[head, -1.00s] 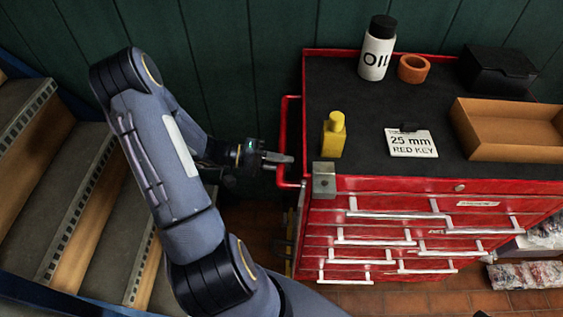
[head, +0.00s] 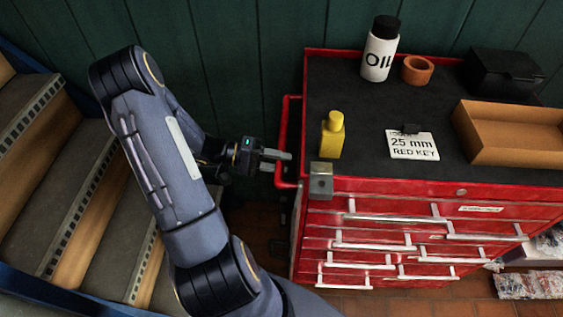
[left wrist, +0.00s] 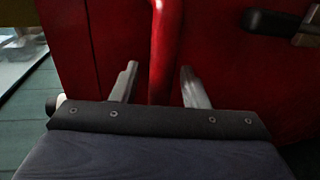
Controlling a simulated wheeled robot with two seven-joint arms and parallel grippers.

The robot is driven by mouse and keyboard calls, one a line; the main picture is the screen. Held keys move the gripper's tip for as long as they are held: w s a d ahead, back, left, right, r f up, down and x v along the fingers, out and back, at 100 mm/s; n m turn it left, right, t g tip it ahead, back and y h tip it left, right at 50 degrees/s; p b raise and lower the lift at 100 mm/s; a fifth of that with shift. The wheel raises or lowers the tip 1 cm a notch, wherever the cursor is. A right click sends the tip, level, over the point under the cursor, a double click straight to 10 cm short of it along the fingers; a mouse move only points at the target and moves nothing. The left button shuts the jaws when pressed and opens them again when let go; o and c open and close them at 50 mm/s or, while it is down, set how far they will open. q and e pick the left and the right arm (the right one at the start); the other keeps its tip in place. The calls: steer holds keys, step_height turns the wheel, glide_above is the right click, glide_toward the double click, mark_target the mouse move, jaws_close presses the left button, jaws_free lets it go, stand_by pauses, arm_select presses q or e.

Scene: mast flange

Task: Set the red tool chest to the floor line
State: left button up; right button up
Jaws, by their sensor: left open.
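The red tool chest (head: 430,187) stands against the green wall, with a black mat on top and several drawers with pale handles in front. A red tubular side handle (head: 285,130) runs along its left side. My left gripper (head: 284,161) is at this handle. In the left wrist view, the red handle bar (left wrist: 165,50) stands between the two open fingers (left wrist: 160,86), with a gap on each side. The chest's red side panel (left wrist: 230,70) fills most of that view. My right gripper is not in view.
Stairs (head: 75,190) rise at left. Wrapped packs (head: 530,284) lie at lower right.

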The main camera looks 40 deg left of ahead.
arm_select(q)
steer(key=v, duration=0.7)
steer(key=shift+b, duration=0.45)
steer(key=shift+s+f, duration=0.1)
